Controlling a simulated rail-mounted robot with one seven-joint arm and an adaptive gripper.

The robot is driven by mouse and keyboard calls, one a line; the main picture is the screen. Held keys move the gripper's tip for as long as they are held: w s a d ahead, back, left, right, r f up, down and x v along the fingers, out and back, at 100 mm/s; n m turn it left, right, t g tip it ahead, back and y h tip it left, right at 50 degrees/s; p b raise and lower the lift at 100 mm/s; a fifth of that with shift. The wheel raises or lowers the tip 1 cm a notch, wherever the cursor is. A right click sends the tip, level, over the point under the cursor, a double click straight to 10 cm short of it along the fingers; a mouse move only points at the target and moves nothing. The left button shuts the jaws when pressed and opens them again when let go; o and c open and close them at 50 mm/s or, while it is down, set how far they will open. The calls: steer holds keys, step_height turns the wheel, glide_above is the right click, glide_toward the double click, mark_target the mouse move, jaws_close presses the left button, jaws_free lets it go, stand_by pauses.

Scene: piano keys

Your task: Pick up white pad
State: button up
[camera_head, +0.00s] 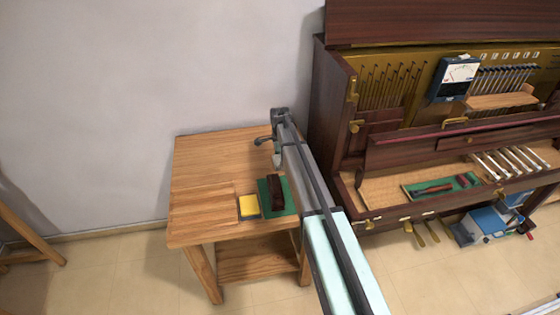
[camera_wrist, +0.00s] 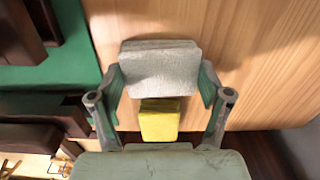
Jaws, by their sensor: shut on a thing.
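The white pad (camera_wrist: 160,66) is a pale grey-white block with rounded corners. In the wrist view my gripper (camera_wrist: 161,84) has one finger against each side of it, shut on it. The pad looks much larger than the yellow pad (camera_wrist: 160,119) behind it, so it appears held above the wooden table (camera_wrist: 255,70). In the head view my gripper (camera_head: 270,143) is small and partly hidden by my arm. A small pale shape below it may be the white pad, but I cannot be sure.
In the head view the yellow pad (camera_head: 249,207) lies on the table (camera_head: 205,165) beside a green mat (camera_head: 264,199) carrying a dark brown block (camera_head: 275,190). An open piano (camera_head: 330,130) stands to the right. The table's back left is clear.

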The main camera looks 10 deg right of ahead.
step_height(320, 180, up, 20)
steer(key=b, duration=0.5)
steer(key=shift+o, duration=0.6)
steer(key=shift+c, duration=1)
stand_by(0.8)
